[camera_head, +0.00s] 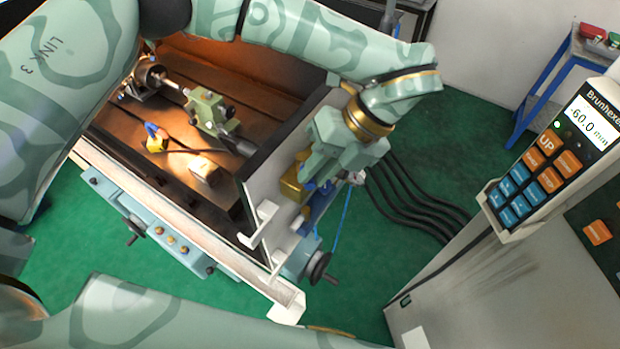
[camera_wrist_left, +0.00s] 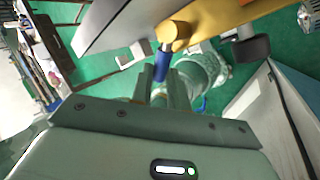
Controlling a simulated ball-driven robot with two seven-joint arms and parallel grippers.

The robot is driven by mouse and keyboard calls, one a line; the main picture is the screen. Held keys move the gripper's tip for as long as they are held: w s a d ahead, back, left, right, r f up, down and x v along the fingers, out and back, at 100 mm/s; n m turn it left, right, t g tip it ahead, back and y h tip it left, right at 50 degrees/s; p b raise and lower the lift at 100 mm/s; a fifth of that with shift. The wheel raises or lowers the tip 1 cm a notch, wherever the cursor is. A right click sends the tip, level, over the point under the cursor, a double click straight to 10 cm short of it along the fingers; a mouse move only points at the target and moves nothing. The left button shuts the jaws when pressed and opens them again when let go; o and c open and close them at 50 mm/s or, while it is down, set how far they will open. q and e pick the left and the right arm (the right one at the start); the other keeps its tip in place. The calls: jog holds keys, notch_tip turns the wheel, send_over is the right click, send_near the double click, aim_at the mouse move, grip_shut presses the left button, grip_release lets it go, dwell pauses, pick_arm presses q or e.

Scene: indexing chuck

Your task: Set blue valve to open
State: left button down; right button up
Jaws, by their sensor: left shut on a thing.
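The blue valve has a brass body (camera_head: 291,187) at the right end of the machine, beside the upright white and dark panel. In the left wrist view its brass part (camera_wrist_left: 174,35) and short blue handle (camera_wrist_left: 162,65) stand out clearly. My left gripper (camera_head: 308,180) reaches down to the valve from above. In the left wrist view its two fingers (camera_wrist_left: 162,84) are on either side of the blue handle and shut on it. In the head view the gripper partly hides the handle. My right gripper is out of view.
The machine bed (camera_head: 262,95) holds a grey-green tailstock (camera_head: 208,110), a chuck (camera_head: 148,76) and a small pale block (camera_head: 204,170). Black cables (camera_head: 415,205) run along the green floor behind the valve. A control pendant (camera_head: 545,165) reading -60.0 stands at the right.

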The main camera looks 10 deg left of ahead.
pick_arm(q)
jog(key=shift+w+d+n+g+h+b, duration=0.25)
jog(key=shift+w+n+g+h+b, duration=0.3)
jog(key=shift+n, duration=0.9)
jog(key=shift+w+d+n+g+h+b, duration=0.35)
jog(key=shift+w+n+g+h, duration=0.3)
jog(key=shift+n, duration=0.85)
jog(key=shift+w+d+n+g+h+b, duration=0.2)
jog(key=shift+w+n+g+h+b, duration=0.4)
jog(key=shift+n, duration=0.85)
jog(key=c, duration=1.6)
grip_release()
